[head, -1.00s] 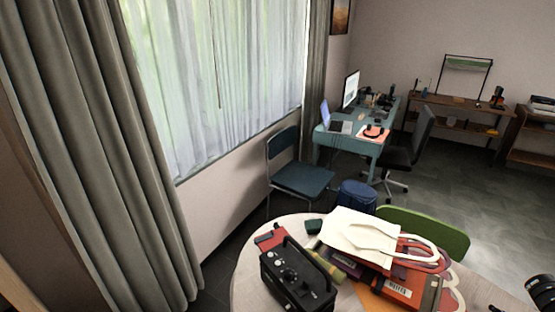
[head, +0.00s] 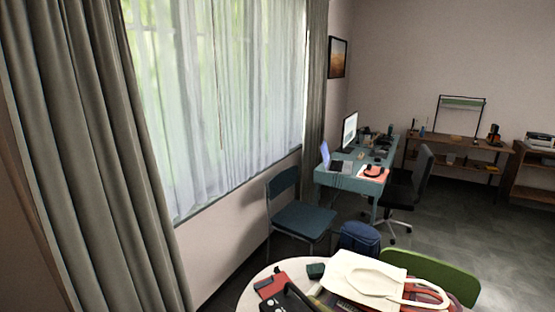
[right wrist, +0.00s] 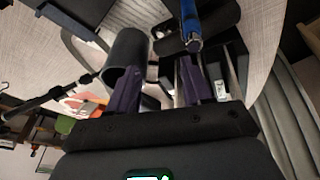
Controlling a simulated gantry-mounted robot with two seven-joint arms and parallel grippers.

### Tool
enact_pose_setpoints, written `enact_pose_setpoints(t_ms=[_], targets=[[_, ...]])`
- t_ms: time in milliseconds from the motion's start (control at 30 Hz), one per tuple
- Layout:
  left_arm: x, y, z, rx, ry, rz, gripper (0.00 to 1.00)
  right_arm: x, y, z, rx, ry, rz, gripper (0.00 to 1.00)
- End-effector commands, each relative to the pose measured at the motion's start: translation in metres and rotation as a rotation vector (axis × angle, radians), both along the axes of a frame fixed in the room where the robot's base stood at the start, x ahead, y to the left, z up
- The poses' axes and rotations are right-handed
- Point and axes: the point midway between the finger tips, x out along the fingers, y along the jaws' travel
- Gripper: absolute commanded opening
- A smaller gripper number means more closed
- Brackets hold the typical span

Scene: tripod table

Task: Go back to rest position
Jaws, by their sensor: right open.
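My right gripper (right wrist: 158,82) shows in the right wrist view with its two purple fingers apart. Nothing is clearly held between them. Behind the fingers, a dark cylinder (right wrist: 126,52) and a blue-ended tool (right wrist: 191,28) show, with a pale round table top (right wrist: 252,35) around them. Whether the fingers touch any of these I cannot tell. Neither gripper shows in the head view. My left gripper is in no current view.
In the head view the round table (head: 247,296) at the bottom holds a white tote bag (head: 355,272), a red item (head: 272,284) and a dark box (head: 290,300). A green chair (head: 440,270), blue chair (head: 300,215) and desk (head: 350,181) stand beyond.

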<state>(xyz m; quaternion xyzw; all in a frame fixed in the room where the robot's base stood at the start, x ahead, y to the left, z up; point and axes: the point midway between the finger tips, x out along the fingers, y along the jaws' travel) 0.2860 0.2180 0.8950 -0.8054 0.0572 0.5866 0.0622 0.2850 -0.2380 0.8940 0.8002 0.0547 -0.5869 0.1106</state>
Motion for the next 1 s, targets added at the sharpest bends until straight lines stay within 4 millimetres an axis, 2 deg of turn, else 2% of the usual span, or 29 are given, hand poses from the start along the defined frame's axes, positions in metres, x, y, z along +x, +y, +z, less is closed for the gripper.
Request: enact_pose_setpoints(t_ms=[133,167,200,367,467,800,1000], targets=[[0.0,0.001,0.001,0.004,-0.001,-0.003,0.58,0.002,0.023,0.003,0.098,-0.001,-0.064,0.5],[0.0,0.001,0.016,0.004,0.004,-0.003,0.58,0.002,0.02,0.02,0.087,-0.002,-0.057,0.5],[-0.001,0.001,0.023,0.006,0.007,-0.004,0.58,0.001,0.02,0.029,0.083,-0.001,-0.055,0.5],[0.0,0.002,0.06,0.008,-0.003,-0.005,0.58,0.001,0.019,0.061,0.082,-0.001,-0.054,0.5],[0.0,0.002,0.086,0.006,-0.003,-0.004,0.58,0.001,0.019,0.086,0.082,-0.001,-0.054,0.5],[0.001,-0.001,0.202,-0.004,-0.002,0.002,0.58,0.002,0.019,0.202,0.08,-0.002,-0.053,0.5],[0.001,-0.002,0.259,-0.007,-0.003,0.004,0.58,0.002,0.019,0.259,0.08,-0.002,-0.053,0.5]])
